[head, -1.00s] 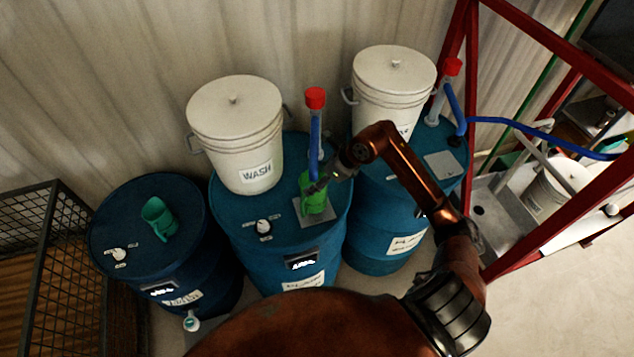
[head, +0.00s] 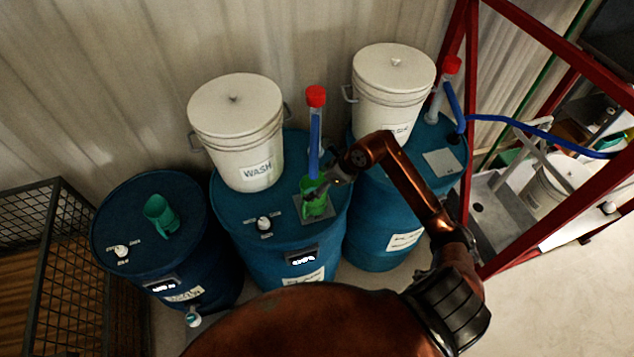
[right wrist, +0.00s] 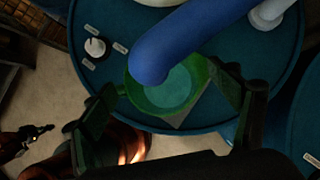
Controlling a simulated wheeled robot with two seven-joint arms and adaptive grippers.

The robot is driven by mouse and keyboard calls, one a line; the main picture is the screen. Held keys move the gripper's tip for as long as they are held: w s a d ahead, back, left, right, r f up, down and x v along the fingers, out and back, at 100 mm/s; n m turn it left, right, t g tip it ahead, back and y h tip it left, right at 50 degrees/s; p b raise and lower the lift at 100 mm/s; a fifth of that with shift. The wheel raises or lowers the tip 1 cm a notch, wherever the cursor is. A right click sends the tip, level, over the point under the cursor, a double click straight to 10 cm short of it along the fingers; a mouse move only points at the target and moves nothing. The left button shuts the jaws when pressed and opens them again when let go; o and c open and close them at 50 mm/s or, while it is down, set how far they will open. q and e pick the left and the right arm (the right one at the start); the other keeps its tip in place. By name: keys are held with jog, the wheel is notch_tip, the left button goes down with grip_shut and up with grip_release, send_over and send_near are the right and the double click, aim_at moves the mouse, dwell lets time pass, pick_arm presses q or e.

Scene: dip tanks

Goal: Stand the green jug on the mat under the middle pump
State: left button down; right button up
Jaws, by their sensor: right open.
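The bright green jug (head: 316,207) stands upright on the grey square mat (head: 329,212) on the middle blue drum, under the pump with the red cap (head: 316,97). In the right wrist view its open mouth and green rim (right wrist: 201,85) sit below the pump's blue spout (right wrist: 165,52), which hides part of the rim. My right gripper (head: 318,188) is at the jug. Its fingers (right wrist: 172,104) are spread apart, one on each side of the jug. A dark shape at the lower left of the wrist view looks like my left gripper (right wrist: 38,134), far from the jug.
A white WASH bucket (head: 235,120) stands behind left on the middle drum. A teal jug (head: 160,214) is on the left drum (head: 120,205). The right drum carries another white bucket (head: 393,85), a pump (head: 450,65) and an empty mat (head: 440,162). A red frame (head: 560,225) stands at right.

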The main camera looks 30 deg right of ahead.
jog(key=b+v, duration=0.2)
jog(key=v, duration=1)
jog(key=shift+b, duration=0.35)
jog(key=shift+a, duration=0.1)
dwell(0.7)
